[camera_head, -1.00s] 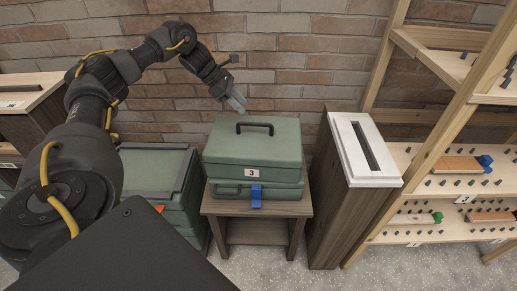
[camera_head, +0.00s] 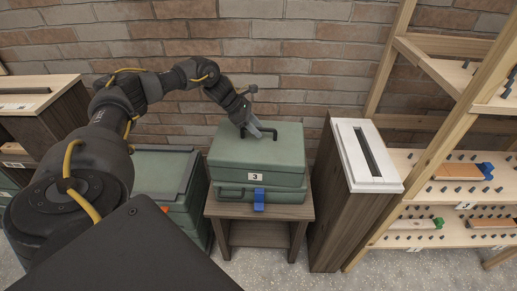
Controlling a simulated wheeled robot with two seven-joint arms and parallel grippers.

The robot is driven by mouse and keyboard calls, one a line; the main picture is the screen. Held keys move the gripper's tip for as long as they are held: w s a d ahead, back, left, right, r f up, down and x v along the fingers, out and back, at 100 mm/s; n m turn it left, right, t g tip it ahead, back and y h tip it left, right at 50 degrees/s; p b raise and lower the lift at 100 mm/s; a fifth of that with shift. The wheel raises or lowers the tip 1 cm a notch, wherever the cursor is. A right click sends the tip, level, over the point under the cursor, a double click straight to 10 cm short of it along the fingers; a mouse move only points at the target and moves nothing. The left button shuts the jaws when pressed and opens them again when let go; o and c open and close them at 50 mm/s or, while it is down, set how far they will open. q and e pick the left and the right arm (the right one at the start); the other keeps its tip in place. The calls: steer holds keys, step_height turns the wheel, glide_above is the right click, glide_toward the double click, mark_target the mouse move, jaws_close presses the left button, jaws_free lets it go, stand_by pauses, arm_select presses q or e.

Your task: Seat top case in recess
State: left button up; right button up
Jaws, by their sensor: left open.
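The green top case (camera_head: 229,153), labelled 3, lies flat on a second green case (camera_head: 288,196) on a small wooden stand (camera_head: 225,212). Its black handle (camera_head: 293,130) stands up from the lid. A blue latch or tab (camera_head: 259,203) hangs at the front. My left gripper (camera_head: 258,132) is open, with its fingers down at the left part of the handle and partly covering it. I cannot tell whether they touch it. Any recess under the top case is hidden. My right gripper is not in view.
Another green case stack (camera_head: 172,185) with a raised dark rim stands close on the left. A wooden cabinet with a white slotted top (camera_head: 352,160) stands on the right. Farther right is a pegged wooden shelf (camera_head: 440,215). A brick wall (camera_head: 290,60) closes the back.

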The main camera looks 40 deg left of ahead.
arm_select(q)
steer(key=shift+x, duration=0.8)
steer(key=shift+c, duration=0.4)
jaws_close()
steer(key=shift+r, duration=0.1)
steer(key=shift+w, duration=0.15)
stand_by(0.3)
